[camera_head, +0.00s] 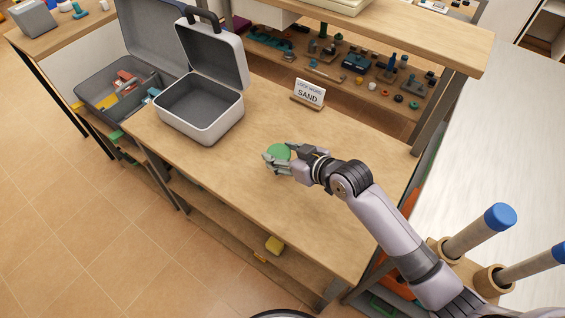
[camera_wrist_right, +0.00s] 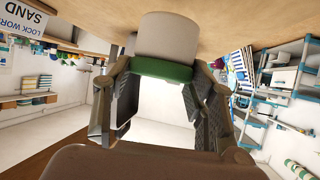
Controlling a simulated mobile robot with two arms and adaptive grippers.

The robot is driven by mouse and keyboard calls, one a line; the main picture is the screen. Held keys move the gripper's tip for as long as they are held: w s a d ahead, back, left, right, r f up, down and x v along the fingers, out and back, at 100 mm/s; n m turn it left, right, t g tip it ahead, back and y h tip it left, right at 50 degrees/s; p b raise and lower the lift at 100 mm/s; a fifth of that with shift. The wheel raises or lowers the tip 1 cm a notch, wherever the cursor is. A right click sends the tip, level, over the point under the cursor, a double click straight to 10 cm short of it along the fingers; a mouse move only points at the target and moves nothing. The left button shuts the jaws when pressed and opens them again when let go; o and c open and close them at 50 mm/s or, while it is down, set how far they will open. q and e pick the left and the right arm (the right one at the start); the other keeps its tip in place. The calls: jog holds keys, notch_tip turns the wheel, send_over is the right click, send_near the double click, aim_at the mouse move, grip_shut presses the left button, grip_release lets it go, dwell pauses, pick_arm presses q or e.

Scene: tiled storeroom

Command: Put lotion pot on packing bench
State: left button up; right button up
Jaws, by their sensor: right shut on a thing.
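The lotion pot (camera_head: 279,152) shows as a green round lid over the wooden packing bench (camera_head: 330,205), near its middle. In the right wrist view, its white body (camera_wrist_right: 168,38) and green lid (camera_wrist_right: 160,70) show between my fingers, with the wooden top right behind its base. My right gripper (camera_head: 275,160) is shut on the pot around the lid. The pot's base is at or very near the bench top; I cannot tell if it touches. My left gripper is not in view.
An open white case (camera_head: 208,125) stands on the bench to the left, with a larger grey open case (camera_head: 100,90) behind it. A "SAND" sign (camera_head: 309,93) stands at the back edge. A shelf of small items (camera_head: 370,80) lies beyond. The bench's front right is clear.

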jog(key=shift+f, duration=2.1)
jog(key=shift+f, duration=0.1)
jog(key=o, duration=1.2)
jog(key=shift+s+d+r, duration=0.15)
jog(key=shift+r, duration=0.05)
jog(key=v, duration=1.1)
jog(key=shift+s+d+r, duration=0.1)
jog(key=shift+s+d, duration=0.05)
jog(key=shift+s, duration=0.15)
